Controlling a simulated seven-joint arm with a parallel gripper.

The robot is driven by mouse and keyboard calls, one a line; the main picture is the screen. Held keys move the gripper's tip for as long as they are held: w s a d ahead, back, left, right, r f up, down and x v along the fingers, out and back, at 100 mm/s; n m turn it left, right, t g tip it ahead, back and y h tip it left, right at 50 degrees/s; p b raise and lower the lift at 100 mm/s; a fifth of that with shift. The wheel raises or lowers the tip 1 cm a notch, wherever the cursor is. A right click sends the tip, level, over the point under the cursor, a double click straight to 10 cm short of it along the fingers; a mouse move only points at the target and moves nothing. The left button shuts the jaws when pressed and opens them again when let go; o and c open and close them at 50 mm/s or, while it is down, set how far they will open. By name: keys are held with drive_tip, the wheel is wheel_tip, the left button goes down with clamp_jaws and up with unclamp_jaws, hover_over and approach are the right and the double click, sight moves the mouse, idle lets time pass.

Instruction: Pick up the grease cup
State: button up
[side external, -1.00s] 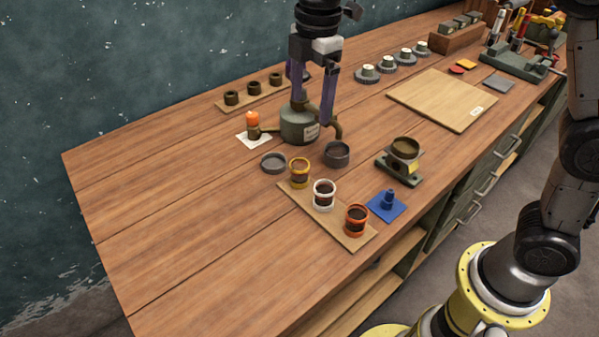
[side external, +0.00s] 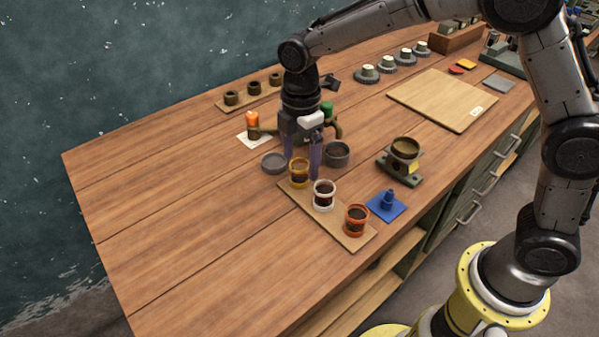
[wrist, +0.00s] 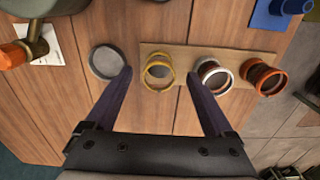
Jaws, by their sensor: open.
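Three small cups with dark contents stand in a row on a thin wooden board (side external: 336,228); which one is the grease cup is not marked. They are a yellow-ringed cup (side external: 299,173), a white-ringed cup (side external: 324,195) and an orange-ringed cup (side external: 356,220). My gripper (side external: 302,171) is open and points down over the yellow-ringed cup. In the wrist view the yellow-ringed cup (wrist: 158,74) shows between my fingertips (wrist: 159,74), with nothing gripped. The white-ringed cup (wrist: 213,76) lies just past my right fingertip there. Finger height against the cup's rim is hard to tell.
A shallow grey dish (side external: 273,163) and a dark round cup (side external: 338,153) flank the fingers closely. A blue piece (side external: 387,204) and a brass cup on a stand (side external: 405,149) stand to the right. The bench's left part is clear.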

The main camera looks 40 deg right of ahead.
sight(300, 164)
drive_tip(key=shift+f, duration=1.8)
drive_tip(key=shift+r, duration=0.1)
clamp_jaws()
